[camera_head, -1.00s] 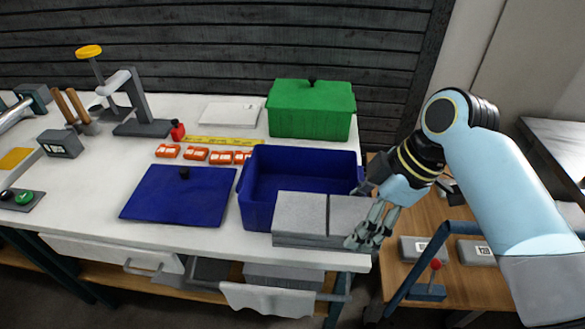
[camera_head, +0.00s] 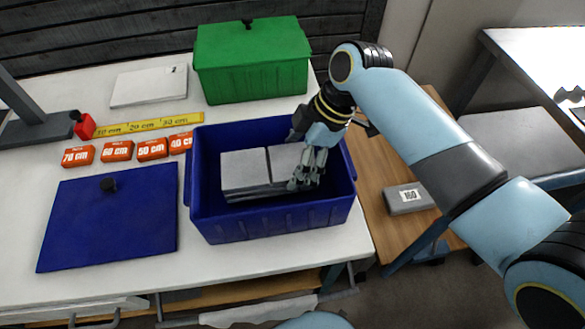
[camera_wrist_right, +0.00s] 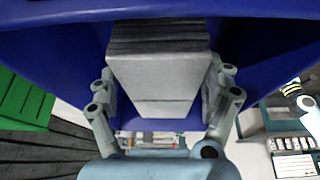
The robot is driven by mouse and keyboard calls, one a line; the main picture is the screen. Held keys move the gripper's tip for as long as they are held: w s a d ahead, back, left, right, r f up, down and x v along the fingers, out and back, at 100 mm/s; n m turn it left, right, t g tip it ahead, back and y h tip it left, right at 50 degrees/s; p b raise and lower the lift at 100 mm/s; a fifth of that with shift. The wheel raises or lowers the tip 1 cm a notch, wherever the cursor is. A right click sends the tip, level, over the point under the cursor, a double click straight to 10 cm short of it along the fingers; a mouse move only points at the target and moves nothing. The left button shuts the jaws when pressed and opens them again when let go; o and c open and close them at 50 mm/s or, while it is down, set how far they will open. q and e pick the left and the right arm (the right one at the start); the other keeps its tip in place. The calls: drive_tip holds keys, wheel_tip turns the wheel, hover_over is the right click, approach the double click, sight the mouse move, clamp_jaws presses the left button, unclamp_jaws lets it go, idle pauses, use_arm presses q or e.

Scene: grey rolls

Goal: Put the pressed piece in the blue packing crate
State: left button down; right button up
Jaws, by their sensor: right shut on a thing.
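The blue packing crate (camera_head: 275,224) stands open on the white table. The pressed piece (camera_head: 243,170) is a grey block with a groove across its top and dark layered lines on its side. It is inside the crate's opening, and I cannot tell whether it touches the floor. My right gripper (camera_head: 307,168) is shut on its right end. In the right wrist view the grey piece (camera_wrist_right: 160,80) sits between both fingers, with the blue crate wall (camera_wrist_right: 255,45) around it. My left gripper is not in view.
A blue lid (camera_head: 110,220) lies left of the crate. A green crate (camera_head: 252,75) stands behind. Orange length blocks (camera_head: 117,151) and a yellow ruler (camera_head: 145,126) lie at the back left. A grey block marked 160 (camera_head: 408,198) rests on the wooden surface at right.

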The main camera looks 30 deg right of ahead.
wheel_tip(320, 180, down, 4)
drive_tip(key=shift+w+f, duration=0.1)
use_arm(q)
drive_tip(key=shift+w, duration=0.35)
use_arm(e)
drive_tip(key=o, duration=1.1)
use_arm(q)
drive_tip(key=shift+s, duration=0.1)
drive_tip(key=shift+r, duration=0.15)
use_arm(e)
drive_tip(key=v, duration=1.2)
